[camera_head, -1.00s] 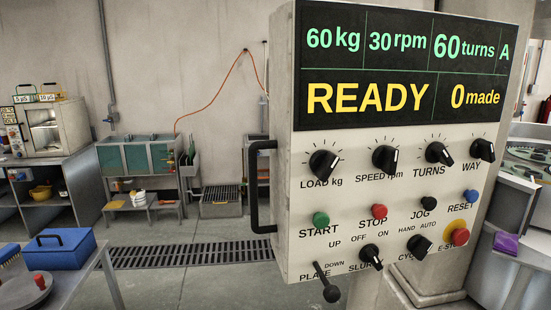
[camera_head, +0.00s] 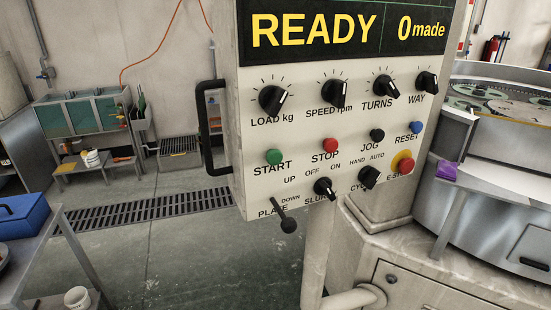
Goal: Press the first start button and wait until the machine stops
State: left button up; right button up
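The control panel (camera_head: 240,120) stands in the middle of the head view. Its display (camera_head: 300,30) reads READY and 0 made; its top row is cut off. The green START button (camera_head: 274,157) is at the left of the button row. Beside it are the red STOP button (camera_head: 330,145), the black JOG button (camera_head: 377,136) and the blue RESET button (camera_head: 416,127). The plate lever (camera_head: 287,222) hangs below at the DOWN end. The round machine (camera_head: 490,200) is at the right, partly cut off. Neither gripper is in view.
A table with a blue box (camera_head: 23,216) and a white cup (camera_head: 77,298) is at the left. A black handle (camera_head: 207,130) sticks out from the panel's left side. A floor grate (camera_head: 150,207) runs behind it.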

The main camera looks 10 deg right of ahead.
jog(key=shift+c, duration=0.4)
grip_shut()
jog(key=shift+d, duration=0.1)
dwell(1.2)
